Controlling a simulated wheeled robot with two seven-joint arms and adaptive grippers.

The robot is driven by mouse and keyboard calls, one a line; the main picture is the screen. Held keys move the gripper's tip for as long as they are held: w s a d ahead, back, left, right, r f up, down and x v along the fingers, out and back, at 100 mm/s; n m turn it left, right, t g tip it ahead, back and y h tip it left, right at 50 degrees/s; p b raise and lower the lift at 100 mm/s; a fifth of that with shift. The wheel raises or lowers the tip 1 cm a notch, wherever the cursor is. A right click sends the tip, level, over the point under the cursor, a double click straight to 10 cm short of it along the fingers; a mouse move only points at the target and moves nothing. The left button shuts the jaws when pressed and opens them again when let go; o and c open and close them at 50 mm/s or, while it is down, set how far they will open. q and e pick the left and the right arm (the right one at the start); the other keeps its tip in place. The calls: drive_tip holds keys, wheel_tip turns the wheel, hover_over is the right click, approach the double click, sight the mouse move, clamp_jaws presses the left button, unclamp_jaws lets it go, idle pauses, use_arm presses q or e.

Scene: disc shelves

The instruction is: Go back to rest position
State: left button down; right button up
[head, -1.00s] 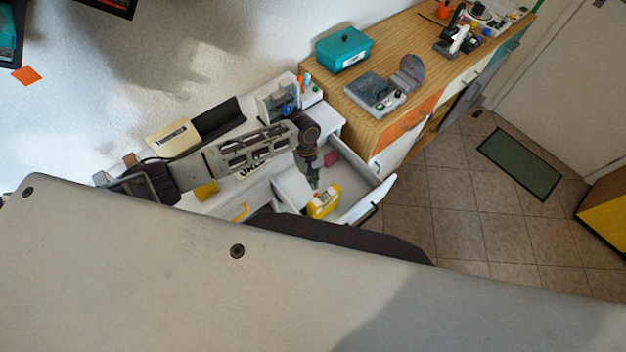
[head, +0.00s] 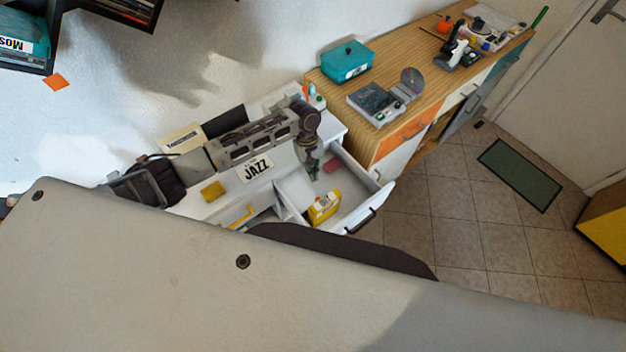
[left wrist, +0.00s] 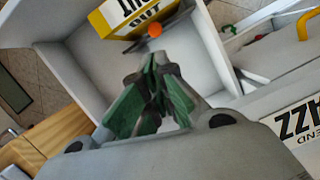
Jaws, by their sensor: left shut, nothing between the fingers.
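My left gripper (head: 313,170) is over the open white drawer (head: 352,198) in the head view. Its green-padded fingers (left wrist: 152,98) are shut and empty in the left wrist view. A yellow box with a label (head: 324,207) stands in the drawer, apart from the gripper in the head view. My right gripper is not in view.
The white cabinet bears a JAZZ label (head: 255,169) and a yellow block (head: 213,191). A wooden sideboard (head: 420,62) stands at the right with a teal box (head: 347,61) and a disc player (head: 374,104). Tiled floor (head: 455,215) lies clear beyond the drawer.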

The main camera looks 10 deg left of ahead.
use_arm(q)
drive_tip(key=shift+w+a+r, duration=0.1)
drive_tip(key=shift+w+r, duration=0.05)
drive_tip(key=shift+r, duration=0.45)
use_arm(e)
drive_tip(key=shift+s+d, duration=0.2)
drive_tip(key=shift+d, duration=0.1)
